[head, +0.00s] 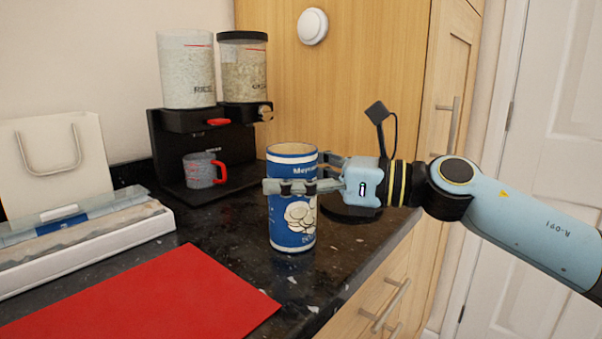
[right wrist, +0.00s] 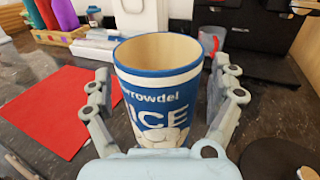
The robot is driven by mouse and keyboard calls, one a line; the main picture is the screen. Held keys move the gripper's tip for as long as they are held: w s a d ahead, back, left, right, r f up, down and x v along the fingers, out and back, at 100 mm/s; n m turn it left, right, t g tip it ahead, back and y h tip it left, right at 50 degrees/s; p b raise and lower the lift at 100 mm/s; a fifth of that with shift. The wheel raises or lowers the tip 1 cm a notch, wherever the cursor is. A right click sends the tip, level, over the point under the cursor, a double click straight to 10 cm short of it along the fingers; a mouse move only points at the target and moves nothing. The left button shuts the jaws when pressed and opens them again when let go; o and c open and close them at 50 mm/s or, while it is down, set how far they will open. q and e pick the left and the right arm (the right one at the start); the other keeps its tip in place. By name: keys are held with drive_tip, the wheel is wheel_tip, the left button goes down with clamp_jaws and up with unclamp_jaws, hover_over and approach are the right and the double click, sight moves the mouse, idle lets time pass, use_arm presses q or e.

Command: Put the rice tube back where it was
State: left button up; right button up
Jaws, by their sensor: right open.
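An open-topped blue and white tube (head: 293,228) stands upright on the dark counter. Its label shows pale round cakes. It also shows in the right wrist view (right wrist: 160,100), where "ICE" is readable and the inside looks empty as far as I see. My right gripper (head: 290,186) is open, with one finger on each side of this tube near its upper half; I cannot tell if the fingers touch it. A clear tube (head: 186,75) marked RICE sits on the left of a black dispenser (head: 165,125), without a visible lid. My left gripper is not in view.
A black-lidded clear tube (head: 243,75) is on the dispenser's right. A measuring cup (head: 200,170) with a red handle stands below. A dark round object (head: 350,215) sits behind my gripper.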

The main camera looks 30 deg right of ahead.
drive_tip(key=shift+s+d+r, duration=0.1)
drive_tip(key=v, duration=0.2)
drive_tip(key=shift+s+d+b, duration=0.2)
drive_tip(key=shift+s+b, duration=0.05)
drive_tip(key=shift+b, duration=0.15)
drive_tip(key=p+v, duration=0.9)
drive_tip(key=shift+s, duration=0.1)
